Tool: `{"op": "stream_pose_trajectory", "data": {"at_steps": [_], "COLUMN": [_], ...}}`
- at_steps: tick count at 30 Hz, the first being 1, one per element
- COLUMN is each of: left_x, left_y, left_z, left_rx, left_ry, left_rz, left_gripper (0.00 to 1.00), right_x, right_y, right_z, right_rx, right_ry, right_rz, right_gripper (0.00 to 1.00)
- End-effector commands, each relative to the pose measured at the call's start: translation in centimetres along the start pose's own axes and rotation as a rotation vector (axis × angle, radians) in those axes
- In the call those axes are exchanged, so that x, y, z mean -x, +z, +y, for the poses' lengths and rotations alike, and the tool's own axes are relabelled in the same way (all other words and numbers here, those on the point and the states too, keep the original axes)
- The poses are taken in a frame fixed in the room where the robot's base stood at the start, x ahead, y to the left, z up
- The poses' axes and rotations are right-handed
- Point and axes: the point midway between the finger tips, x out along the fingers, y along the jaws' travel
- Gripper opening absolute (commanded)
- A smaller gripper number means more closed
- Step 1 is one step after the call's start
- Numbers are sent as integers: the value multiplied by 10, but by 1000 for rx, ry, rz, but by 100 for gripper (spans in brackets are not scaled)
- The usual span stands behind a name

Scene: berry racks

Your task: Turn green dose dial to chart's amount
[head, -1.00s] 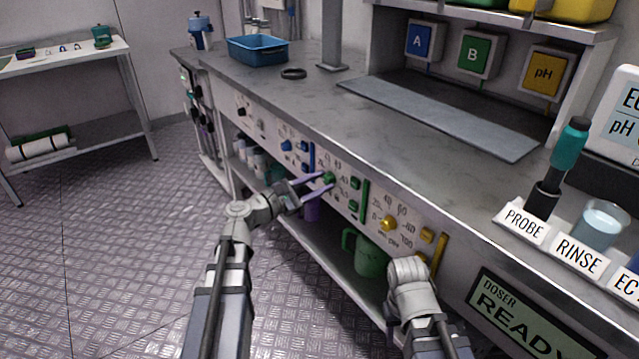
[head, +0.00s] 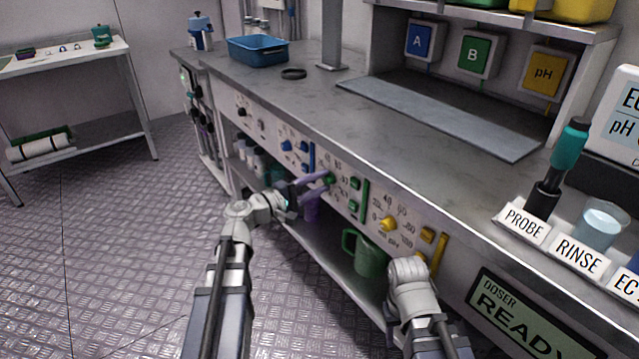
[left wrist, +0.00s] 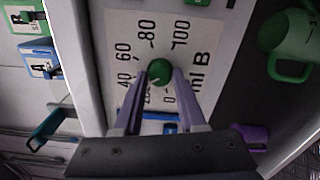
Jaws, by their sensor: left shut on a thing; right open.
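The green dose dial (left wrist: 160,70) is a round knob on the white panel marked "ml B", with a scale from 0 to 100 around it. It also shows in the head view (head: 329,179). My left gripper (left wrist: 161,72) has its purple fingers on either side of the dial, shut on it. A pale mark shows on the dial's lower left, but I cannot tell its exact reading. My right arm is at the lower middle of the head view; its gripper is hidden. No dose chart is readable.
A yellow dial (head: 389,223) is right of the green one, and blue knobs (head: 287,145) are left. A green mug (head: 368,258) stands on the shelf below. The bench carries a blue bin (head: 257,49) and a probe (head: 560,165). A display (head: 530,315) reads "DOSER READY".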

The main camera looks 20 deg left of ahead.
Motion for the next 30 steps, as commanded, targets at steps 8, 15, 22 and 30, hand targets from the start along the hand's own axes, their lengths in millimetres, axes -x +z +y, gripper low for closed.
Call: {"op": "stream_pose_trajectory", "data": {"at_steps": [8, 15, 22, 30], "left_x": [0, 0, 0, 0], "left_y": [1, 1, 1, 1], "left_z": [-1, -1, -1, -1], "left_rx": [-134, -182, -192, -191], "left_ry": [-2, -2, -2, -2], "left_rz": [-1, -1, -1, -1], "left_gripper": [0, 0, 0, 44], "right_x": [0, 0, 0, 0], "right_y": [0, 0, 0, 0], "right_z": [0, 0, 0, 0], "right_rx": [0, 0, 0, 0], "right_ry": [0, 0, 0, 0], "right_rz": [0, 0, 0, 0], "right_gripper": [50, 50, 50, 50]}}
